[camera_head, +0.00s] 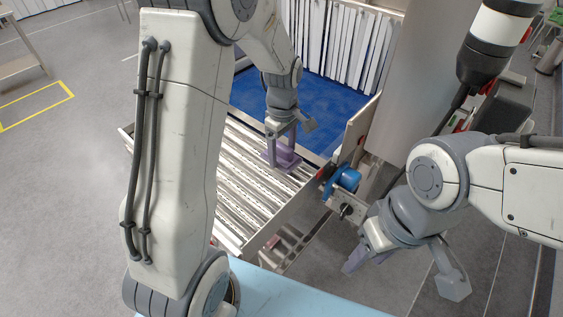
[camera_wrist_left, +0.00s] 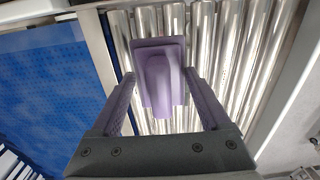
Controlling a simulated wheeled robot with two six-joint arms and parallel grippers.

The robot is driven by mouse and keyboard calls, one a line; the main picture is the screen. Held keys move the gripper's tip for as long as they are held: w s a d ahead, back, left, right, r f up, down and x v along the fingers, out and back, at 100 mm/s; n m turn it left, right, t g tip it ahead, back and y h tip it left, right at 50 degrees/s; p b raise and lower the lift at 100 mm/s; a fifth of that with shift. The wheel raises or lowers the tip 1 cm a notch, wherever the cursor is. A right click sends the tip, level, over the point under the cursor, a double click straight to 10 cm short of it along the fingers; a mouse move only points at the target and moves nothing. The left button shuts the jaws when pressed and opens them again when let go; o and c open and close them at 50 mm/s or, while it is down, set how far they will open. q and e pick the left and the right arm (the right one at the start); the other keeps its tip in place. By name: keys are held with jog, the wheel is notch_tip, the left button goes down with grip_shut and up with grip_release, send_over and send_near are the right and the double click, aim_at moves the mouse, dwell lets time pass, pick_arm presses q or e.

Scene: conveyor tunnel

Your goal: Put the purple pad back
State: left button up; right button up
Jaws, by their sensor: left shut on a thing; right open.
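The purple pad (camera_head: 286,160) is over the roller conveyor (camera_head: 236,205), near its far end. In the left wrist view the pad (camera_wrist_left: 160,68) is a flat purple plate with a raised block, between the two fingers. My left gripper (camera_head: 281,143) points down and is shut on the pad. It also shows in the left wrist view (camera_wrist_left: 164,95). I cannot tell whether the pad touches the rollers. My right gripper (camera_head: 405,272) is open and empty, low at the right, apart from the conveyor.
A blue mesh surface (camera_head: 330,108) and hanging white strips (camera_head: 345,45) of the tunnel lie beyond the rollers. A metal side plate (camera_head: 357,125) and a blue round part (camera_head: 346,178) stand at the conveyor's right edge. Grey floor is clear at the left.

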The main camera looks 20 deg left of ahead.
aim_at(281, 158)
pick_arm(q)
jog(key=shift+s+d+f, duration=0.1)
jog(key=shift+s+f, duration=0.3)
jog(key=shift+s, duration=0.2)
notch_tip(281, 158, down, 3)
jog(key=shift+f+p, duration=0.15)
jog(key=shift+p, duration=0.6)
jog(key=shift+f, duration=0.3)
jog(key=o, duration=1.4)
